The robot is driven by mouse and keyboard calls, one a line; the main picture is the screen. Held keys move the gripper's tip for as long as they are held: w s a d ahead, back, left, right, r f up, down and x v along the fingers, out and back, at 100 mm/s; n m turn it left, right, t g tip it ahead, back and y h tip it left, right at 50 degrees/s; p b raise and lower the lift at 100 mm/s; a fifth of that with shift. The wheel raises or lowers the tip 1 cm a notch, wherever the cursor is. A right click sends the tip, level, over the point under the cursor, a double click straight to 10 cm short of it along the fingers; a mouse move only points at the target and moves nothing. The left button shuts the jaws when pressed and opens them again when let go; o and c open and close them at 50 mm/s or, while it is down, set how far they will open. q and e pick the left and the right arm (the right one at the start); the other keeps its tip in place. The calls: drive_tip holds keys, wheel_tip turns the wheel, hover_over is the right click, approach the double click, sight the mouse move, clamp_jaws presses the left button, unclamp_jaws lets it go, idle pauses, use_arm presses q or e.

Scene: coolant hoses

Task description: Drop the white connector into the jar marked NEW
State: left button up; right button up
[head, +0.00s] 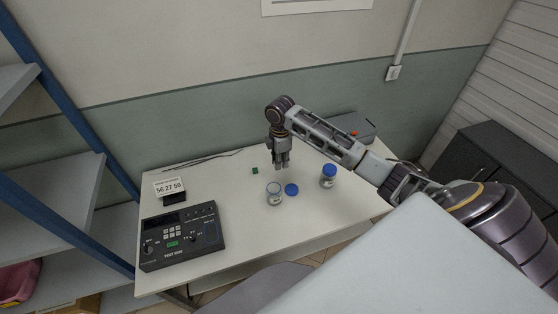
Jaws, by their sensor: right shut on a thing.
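My right gripper (281,164) points down over the table, above and slightly behind an open clear jar (274,198). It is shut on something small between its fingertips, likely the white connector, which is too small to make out. No white connector shows elsewhere on the table. The open jar has a pale label whose text I cannot read. A blue lid (291,189) lies flat just right of it. A second jar (328,181), closed with a blue lid, stands farther right; its label is also unreadable. My left gripper is not in view.
A small green piece (255,171) lies left of the gripper. A black tester (181,237) and a number display (169,187) fill the table's left side. A grey case (352,127) is at the back right. The white table (235,190) is clear between these.

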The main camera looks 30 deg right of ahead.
drive_tip(key=shift+s+a+r, duration=0.1)
drive_tip(key=shift+r, duration=0.05)
drive_tip(key=shift+f, duration=3.05)
drive_tip(key=o, duration=0.9)
drive_tip(key=shift+r, duration=0.15)
drive_tip(key=shift+r, duration=5.85)
drive_tip(key=shift+f, duration=0.1)
